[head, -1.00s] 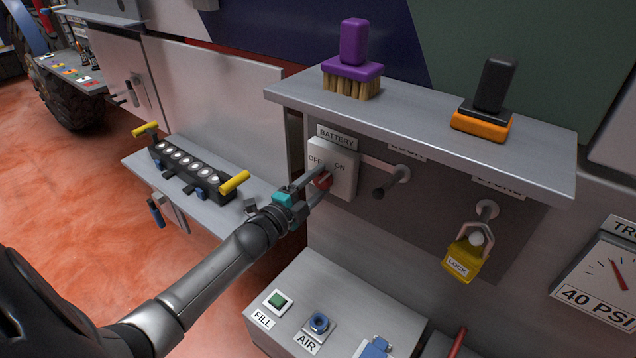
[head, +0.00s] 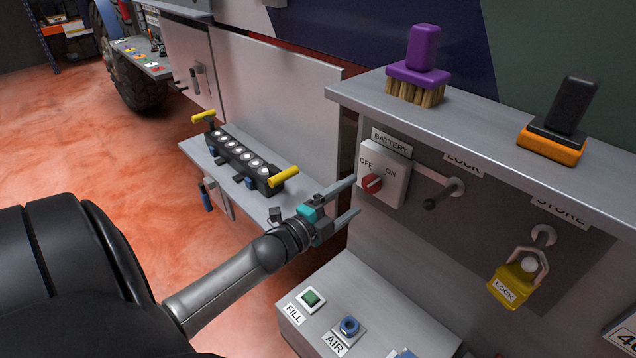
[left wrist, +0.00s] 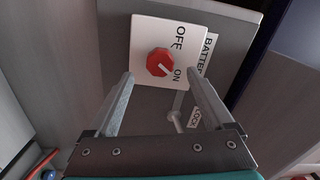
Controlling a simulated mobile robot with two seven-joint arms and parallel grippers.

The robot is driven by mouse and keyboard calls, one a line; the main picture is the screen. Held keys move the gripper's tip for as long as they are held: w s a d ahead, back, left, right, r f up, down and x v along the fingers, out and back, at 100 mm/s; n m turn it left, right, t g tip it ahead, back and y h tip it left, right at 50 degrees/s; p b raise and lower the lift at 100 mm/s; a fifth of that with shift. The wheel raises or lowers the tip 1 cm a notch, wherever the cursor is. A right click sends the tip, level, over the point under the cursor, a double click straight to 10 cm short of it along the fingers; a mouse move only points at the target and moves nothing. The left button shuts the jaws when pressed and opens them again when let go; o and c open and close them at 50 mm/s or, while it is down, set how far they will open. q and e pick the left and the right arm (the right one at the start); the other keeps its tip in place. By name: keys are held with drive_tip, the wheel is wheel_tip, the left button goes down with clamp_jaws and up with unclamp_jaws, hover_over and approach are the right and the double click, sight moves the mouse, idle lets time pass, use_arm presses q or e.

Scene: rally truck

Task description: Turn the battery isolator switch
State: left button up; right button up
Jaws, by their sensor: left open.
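The battery isolator switch (head: 385,172) is a pale box on the grey panel, with OFF and ON marked and a BATTERY label above. Its red knob (head: 372,183) is at the box's lower left in the head view. In the left wrist view the red knob (left wrist: 160,62) has a pale mark pointing towards ON. My left gripper (head: 355,197) is open and empty, just in front of and below the knob, apart from it. In the left wrist view its fingertips (left wrist: 160,78) stand apart with the knob beyond them. My right gripper is not in view.
A shelf (head: 480,130) above holds a purple brush (head: 420,70) and an orange-based black tool (head: 555,125). A dark-tipped lever (head: 440,192) and a yellow padlock (head: 515,282) are right of the switch. A console (head: 375,315) with buttons is below. A yellow-handled rack (head: 240,160) is left.

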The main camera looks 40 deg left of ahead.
use_arm(q)
drive_tip(key=s, duration=0.9)
drive_tip(key=shift+a, duration=0.35)
